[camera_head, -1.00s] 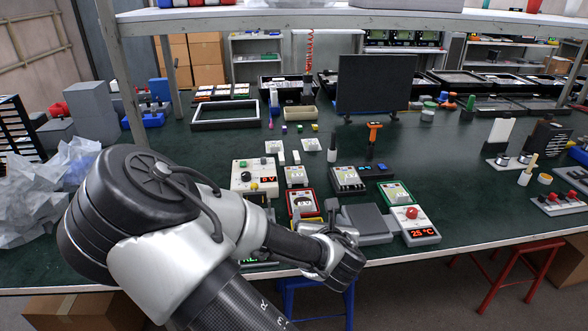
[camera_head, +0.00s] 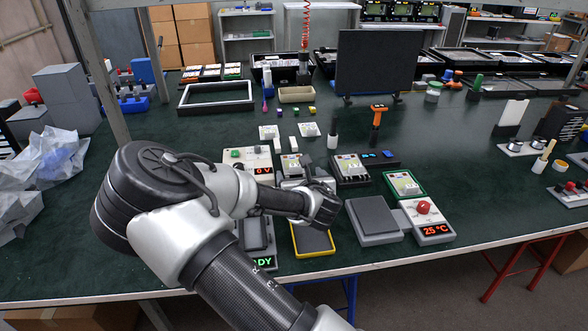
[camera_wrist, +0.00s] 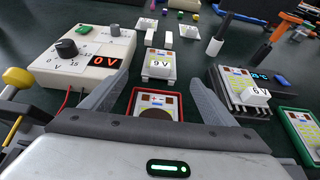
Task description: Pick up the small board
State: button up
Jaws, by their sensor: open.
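Small boards show in a red-rimmed tray and a green-rimmed tray; I cannot tell from the pictures which one is meant. The board in the red tray (camera_wrist: 154,107) lies between my fingers in the wrist view, its lower part hidden by my gripper's body. The board in the green tray (camera_head: 405,183) is to the right and also shows at the wrist view's right edge (camera_wrist: 306,130). My gripper (camera_wrist: 158,78) is open, its fingers apart on either side of the red tray, with nothing held. In the head view my gripper covers the red tray.
A power supply (camera_wrist: 85,55) reading 0 V stands left. A 9 V block (camera_wrist: 159,64) is behind the red tray, and a 6 V holder (camera_wrist: 238,92) is right. A yellow-rimmed tray (camera_head: 312,239) and a 25 °C unit (camera_head: 428,221) are near the front edge.

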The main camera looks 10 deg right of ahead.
aim_at(296, 168)
jog(key=b+x, duration=0.1)
jog(key=x, duration=0.6)
jog(key=shift+w+f+b, duration=0.15)
jog(key=shift+w+b, duration=0.2)
jog(key=c, duration=1.1)
jog(key=shift+c, duration=0.2)
notch_tip(296, 168, up, 10)
jog(key=p, duration=0.3)
